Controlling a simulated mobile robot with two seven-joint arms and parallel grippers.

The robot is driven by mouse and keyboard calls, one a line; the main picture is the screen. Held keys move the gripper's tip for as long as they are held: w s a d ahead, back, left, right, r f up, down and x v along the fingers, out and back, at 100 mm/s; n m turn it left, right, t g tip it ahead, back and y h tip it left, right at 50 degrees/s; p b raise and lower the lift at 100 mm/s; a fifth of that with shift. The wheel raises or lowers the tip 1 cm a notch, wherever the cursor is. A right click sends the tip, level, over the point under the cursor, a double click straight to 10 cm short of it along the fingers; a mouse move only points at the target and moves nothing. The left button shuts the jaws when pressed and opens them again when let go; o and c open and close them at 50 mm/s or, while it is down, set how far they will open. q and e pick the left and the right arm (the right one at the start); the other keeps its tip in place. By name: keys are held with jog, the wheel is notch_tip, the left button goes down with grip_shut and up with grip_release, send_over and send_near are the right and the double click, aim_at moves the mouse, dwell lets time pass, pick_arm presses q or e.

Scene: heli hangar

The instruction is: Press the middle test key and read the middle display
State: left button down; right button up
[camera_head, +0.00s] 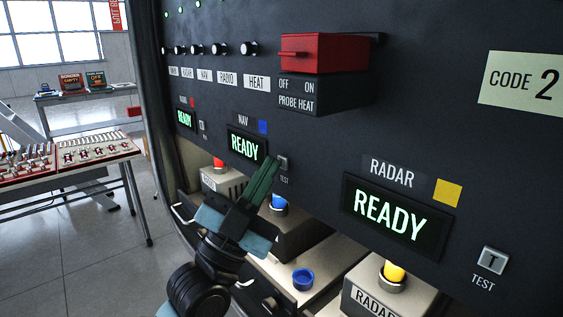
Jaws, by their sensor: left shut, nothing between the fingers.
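The dark panel has three displays. The middle display (243,148), labelled NAV with a blue square, shows READY in green. The middle test key (283,162) is a small grey key to its right, marked TEST below. My left gripper (267,171) is shut and empty. Its green fingertips are just left of the middle test key and overlap the lower right corner of the middle display; I cannot tell whether they touch the key. My right gripper is not in view.
The right display (390,219), labelled RADAR, and the left display (184,118) also read READY. The right test key (493,261) is at far right. A red guarded switch (324,54) juts out above. Below stand boxes with blue (279,202) and yellow (395,271) parts.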

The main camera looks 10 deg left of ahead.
pick_arm(q)
jog(key=shift+w+d, duration=0.15)
jog(key=shift+w, duration=0.05)
dwell(0.3)
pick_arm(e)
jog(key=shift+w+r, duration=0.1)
pick_arm(q)
jog(key=shift+s+a, duration=0.5)
jog(key=shift+s, duration=0.1)
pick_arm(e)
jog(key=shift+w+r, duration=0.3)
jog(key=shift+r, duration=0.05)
